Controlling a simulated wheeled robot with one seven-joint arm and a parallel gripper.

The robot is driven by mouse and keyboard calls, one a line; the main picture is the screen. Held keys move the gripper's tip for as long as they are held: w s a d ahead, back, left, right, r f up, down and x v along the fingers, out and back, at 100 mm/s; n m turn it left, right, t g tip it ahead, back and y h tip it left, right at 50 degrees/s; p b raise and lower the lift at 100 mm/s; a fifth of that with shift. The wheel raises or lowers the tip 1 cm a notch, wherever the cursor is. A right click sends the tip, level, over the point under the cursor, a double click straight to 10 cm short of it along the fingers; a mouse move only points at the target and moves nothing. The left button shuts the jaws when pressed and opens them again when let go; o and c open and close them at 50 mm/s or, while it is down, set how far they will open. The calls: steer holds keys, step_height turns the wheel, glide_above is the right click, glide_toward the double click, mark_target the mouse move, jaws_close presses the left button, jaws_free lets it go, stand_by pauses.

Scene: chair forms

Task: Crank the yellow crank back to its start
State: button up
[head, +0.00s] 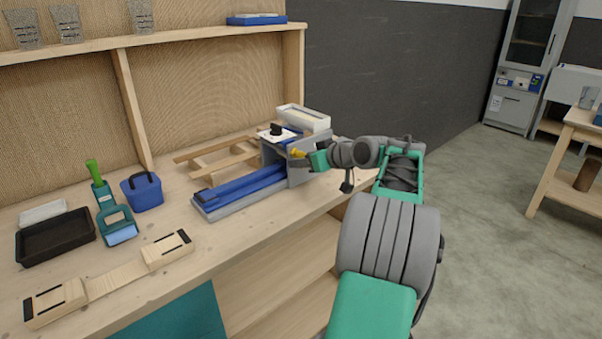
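The yellow crank (298,153) shows as a small yellow piece at the grey end block of a blue-railed machine (240,188) on the workbench. My arm reaches in from the lower right. My gripper (309,158) is at the yellow piece, with its green part right beside it. The fingers are too small and too covered to tell whether they are open or shut, or whether they touch the crank. Most of the crank's arm and hub is hidden. A black knob (276,129) sits on a white plate on top of the machine.
A white-topped box (303,118) and a wooden frame (215,155) stand behind the machine. A blue basket (143,192), a green-handled tool (99,187), a black tray (55,238) and wooden blocks (166,251) lie to the left. Open floor (490,230) is at right.

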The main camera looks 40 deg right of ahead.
steer(key=shift+o, duration=0.4)
steer(key=shift+s, duration=0.15)
steer(key=s+b, duration=0.1)
steer(key=s, duration=0.6)
steer(key=shift+s+d+b, duration=0.15)
steer(key=shift+s+b, duration=0.2)
steer(key=shift+s, duration=0.05)
